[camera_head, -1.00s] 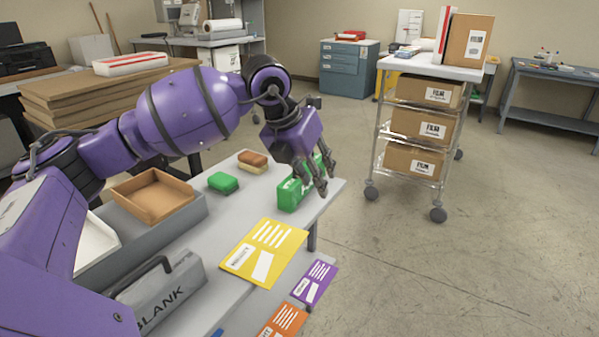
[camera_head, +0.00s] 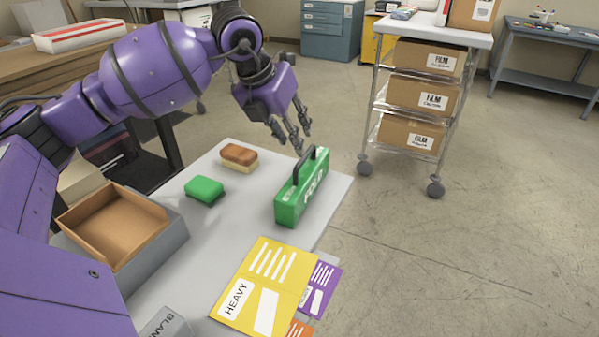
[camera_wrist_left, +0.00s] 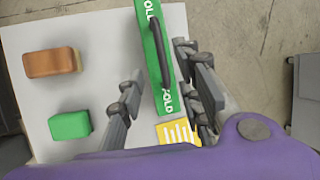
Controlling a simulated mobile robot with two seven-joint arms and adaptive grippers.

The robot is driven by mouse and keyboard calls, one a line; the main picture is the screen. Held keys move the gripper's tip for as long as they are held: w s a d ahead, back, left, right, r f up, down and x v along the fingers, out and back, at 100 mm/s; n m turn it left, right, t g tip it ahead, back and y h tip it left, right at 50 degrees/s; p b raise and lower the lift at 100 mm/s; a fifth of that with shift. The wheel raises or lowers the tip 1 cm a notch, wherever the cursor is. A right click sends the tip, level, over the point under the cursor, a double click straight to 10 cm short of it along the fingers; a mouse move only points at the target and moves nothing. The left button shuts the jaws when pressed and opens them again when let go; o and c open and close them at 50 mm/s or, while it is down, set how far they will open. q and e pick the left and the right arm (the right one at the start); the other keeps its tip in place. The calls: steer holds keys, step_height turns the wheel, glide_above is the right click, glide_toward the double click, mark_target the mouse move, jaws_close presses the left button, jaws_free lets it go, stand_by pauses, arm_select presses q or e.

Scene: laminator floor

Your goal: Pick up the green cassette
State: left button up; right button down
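The green cassette (camera_head: 302,190) is a narrow box with a dark carry handle and white lettering. It stands upright near the right edge of the grey table (camera_head: 250,205). My left gripper (camera_head: 292,140) is open and empty just above and behind the cassette's handle in the head view. In the left wrist view, the fingers of my left gripper (camera_wrist_left: 160,75) are spread, with the cassette (camera_wrist_left: 151,40) and its handle showing between them from above. I cannot tell any contact. My right gripper is not in view.
A green block (camera_head: 204,189) and a brown-topped sponge-like block (camera_head: 238,157) lie left of the cassette. A yellow HEAVY card (camera_head: 265,285) lies in front, over a purple card (camera_head: 324,285). A brown tray (camera_head: 112,228) is at left. A cart with film boxes (camera_head: 418,96) stands beyond.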

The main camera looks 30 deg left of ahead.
mark_target(305, 155)
arm_select(q)
steer(key=x, duration=0.7)
steer(key=shift+w+d+f+p, duration=0.15)
steer(key=shift+w+p, duration=0.15)
steer(key=shift+w, duration=0.15)
jaws_close()
